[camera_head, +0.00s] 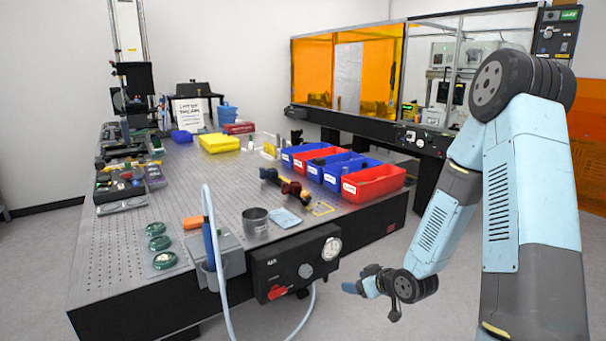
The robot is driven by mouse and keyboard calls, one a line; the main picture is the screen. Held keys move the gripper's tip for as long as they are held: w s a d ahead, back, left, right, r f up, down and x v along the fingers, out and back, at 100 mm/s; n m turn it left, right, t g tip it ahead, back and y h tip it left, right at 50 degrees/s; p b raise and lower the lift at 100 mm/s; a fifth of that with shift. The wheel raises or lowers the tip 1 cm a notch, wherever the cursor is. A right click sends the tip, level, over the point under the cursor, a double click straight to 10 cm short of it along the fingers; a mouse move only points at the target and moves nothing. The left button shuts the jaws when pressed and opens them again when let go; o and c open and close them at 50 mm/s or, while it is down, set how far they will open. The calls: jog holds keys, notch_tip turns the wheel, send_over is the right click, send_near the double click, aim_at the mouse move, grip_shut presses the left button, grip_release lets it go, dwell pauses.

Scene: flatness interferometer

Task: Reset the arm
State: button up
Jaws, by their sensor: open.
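My arm, pale blue and grey, rises at the right of the head view, bends at a high elbow and hangs down to the floor side of the table. My gripper (352,288) is small in the picture, low in front of the table's right front corner, to the right of the black control box. Its jaws are open, and I see nothing between them. It appears apart from the table. The fine shape of the fingers is too small to tell.
The perforated optical table (115,240) fills the left and middle. Red and blue bins (374,183) line its right side. A control box (296,265) with a gauge and a pale hose (216,240) are at its front edge. An orange-windowed enclosure (366,70) stands behind.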

jog(key=s+d+r+m+h, duration=0.1)
jog(key=s+d+r+h, duration=0.15)
jog(key=r, duration=0.45)
jog(key=s+d+r+m+g+h, duration=0.1)
jog(key=s+d+r+h, duration=0.15)
jog(key=r, duration=0.45)
jog(key=s+d+r+m+h, duration=0.1)
jog(key=d+r+h, duration=0.1)
jog(key=d+r, duration=0.3)
jog(key=s+a+r+m+g, duration=0.1)
jog(key=s+r+m, duration=0.1)
jog(key=s+r, duration=0.5)
jog(key=s+a+r+m+g, duration=0.1)
jog(key=s+r, duration=0.6)
jog(key=s, duration=0.7)
jog(key=shift+a+r+m+y, duration=0.25)
jog(key=shift+r+m+y, duration=0.05)
jog(key=shift+m, duration=0.5)
jog(key=shift+s, duration=0.1)
